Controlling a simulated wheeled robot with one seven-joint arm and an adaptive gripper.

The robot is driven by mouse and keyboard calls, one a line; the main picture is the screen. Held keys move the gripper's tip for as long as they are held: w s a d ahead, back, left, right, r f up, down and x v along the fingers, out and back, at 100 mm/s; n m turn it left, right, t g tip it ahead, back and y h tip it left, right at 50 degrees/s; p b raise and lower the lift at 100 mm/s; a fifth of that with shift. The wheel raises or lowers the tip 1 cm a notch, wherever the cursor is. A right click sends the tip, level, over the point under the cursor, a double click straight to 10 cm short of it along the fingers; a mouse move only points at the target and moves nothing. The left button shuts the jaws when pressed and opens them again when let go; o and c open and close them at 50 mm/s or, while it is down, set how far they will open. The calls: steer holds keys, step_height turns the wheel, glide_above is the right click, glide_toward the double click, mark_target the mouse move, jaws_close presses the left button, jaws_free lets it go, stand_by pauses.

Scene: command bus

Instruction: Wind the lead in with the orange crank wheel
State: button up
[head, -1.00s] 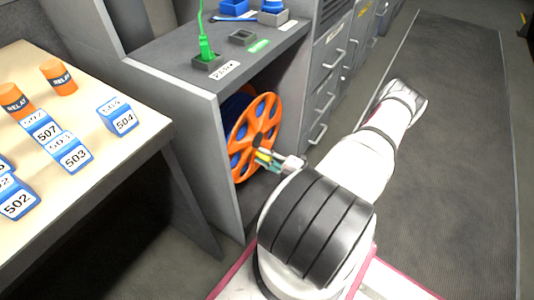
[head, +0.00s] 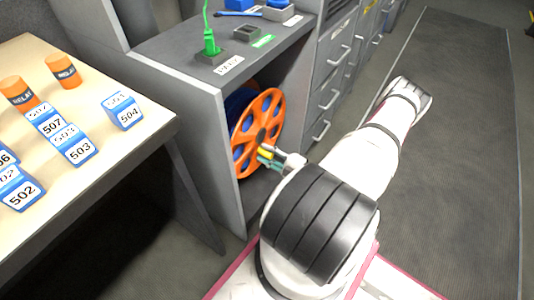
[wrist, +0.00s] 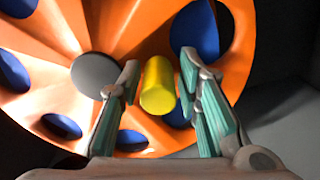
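The orange crank wheel (head: 246,152) stands upright in the open bay of the grey cabinet. In the wrist view it (wrist: 120,30) fills the upper left, with a grey hub and a yellow handle (wrist: 157,86). My gripper (head: 266,155) is low on the wheel's near face. In the wrist view my gripper's fingers (wrist: 160,82) stand either side of the yellow handle, with narrow gaps showing. Blue, perhaps the wound lead, shows through the wheel's holes (wrist: 195,30). A green lead (head: 206,15) ends in a green plug (head: 211,42) at a socket on the cabinet top.
A table (head: 95,190) at left carries blue numbered blocks (head: 124,112) and orange relay cylinders (head: 63,71). Grey drawers (head: 325,100) stand right of the bay. The cabinet's side panel (head: 205,130) is close left of the wheel. Floor matting (head: 460,150) at right is clear.

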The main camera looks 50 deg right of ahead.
steer(key=s, duration=1.2)
steer(key=shift+d, duration=0.45)
steer(key=shift+o, duration=0.6)
